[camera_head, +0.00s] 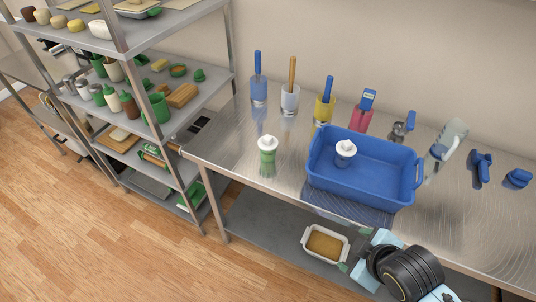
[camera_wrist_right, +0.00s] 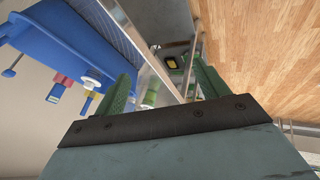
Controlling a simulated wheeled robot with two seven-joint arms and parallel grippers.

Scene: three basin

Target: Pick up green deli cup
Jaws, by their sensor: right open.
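The green deli cup (camera_head: 267,158) with a white top stands upright on the metal table, left of the blue basin. A small green and white shape, probably this cup (camera_wrist_right: 151,96), shows between the fingers in the right wrist view. My right gripper (camera_head: 355,249) is open and empty, in front of the table edge and below the basin, to the right of and apart from the cup. Its two green fingers (camera_wrist_right: 160,75) are spread in the wrist view. My left gripper is not in view.
Several tools in coloured holders line the back. A white tray (camera_head: 325,243) sits on the lower shelf. A loaded shelf rack (camera_head: 225,50) stands left.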

